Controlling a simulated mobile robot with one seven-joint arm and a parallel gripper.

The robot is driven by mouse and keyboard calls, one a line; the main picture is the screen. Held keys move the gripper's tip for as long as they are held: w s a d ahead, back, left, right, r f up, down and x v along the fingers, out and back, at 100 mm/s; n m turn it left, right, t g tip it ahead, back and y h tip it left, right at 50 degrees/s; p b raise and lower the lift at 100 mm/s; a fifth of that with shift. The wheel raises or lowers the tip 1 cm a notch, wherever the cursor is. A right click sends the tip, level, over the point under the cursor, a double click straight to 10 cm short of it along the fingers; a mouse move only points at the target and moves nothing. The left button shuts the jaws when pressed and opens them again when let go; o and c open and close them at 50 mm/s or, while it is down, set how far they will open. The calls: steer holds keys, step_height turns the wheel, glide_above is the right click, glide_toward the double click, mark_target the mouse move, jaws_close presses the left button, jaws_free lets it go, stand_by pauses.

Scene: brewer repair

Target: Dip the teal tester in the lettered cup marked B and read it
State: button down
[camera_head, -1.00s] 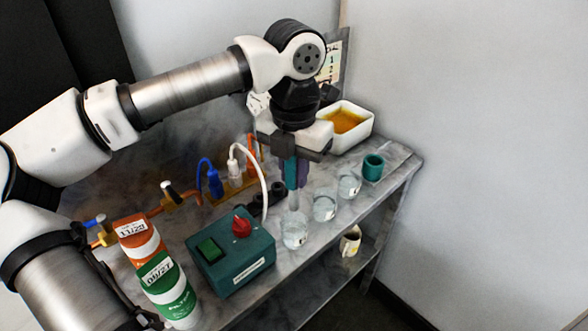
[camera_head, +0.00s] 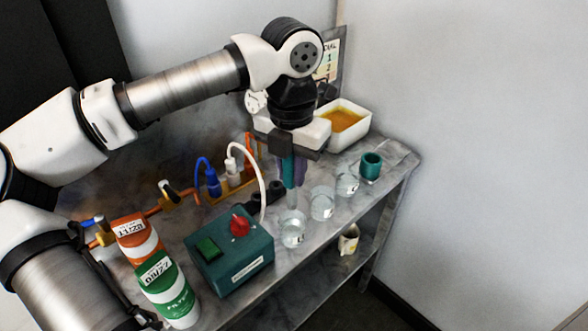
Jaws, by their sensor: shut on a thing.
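My gripper (camera_head: 290,150) is shut on the teal tester (camera_head: 289,172), which hangs upright with its pale tip (camera_head: 292,199) down. In the picture the tip ends at the far rim of the nearest clear cup (camera_head: 292,234); I cannot tell whether it is inside or behind it. Two more clear cups, a middle one (camera_head: 322,208) and a far one (camera_head: 347,186), stand in a row to the right. Each has a small label with a dark mark, too small to read surely, so I cannot tell which is B. No reading on the tester is visible.
A purple thing (camera_head: 302,172) shows just behind the tester. A teal cup (camera_head: 371,168) and a white tray of amber liquid (camera_head: 346,124) stand beyond the cups. A teal box with a red knob (camera_head: 230,252) and striped canisters (camera_head: 166,283) are at left. A mug (camera_head: 348,240) sits on the lower shelf.

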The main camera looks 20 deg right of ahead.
steer(key=shift+r+g+p, duration=0.35)
steer(key=shift+g+p, duration=0.35)
steer(key=shift+p, duration=0.2)
steer(key=shift+r+g+p, duration=0.1)
steer(key=shift+g+p, duration=0.6)
steer(key=shift+p, duration=0.05)
steer(key=g+p, duration=0.1)
steer(key=g, duration=0.1)
steer(key=shift+f+g+p, duration=0.2)
steer(key=shift+g+p, duration=0.1)
steer(key=shift+p, duration=0.1)
steer(key=shift+f+g, duration=0.2)
steer(key=shift+g, duration=0.3)
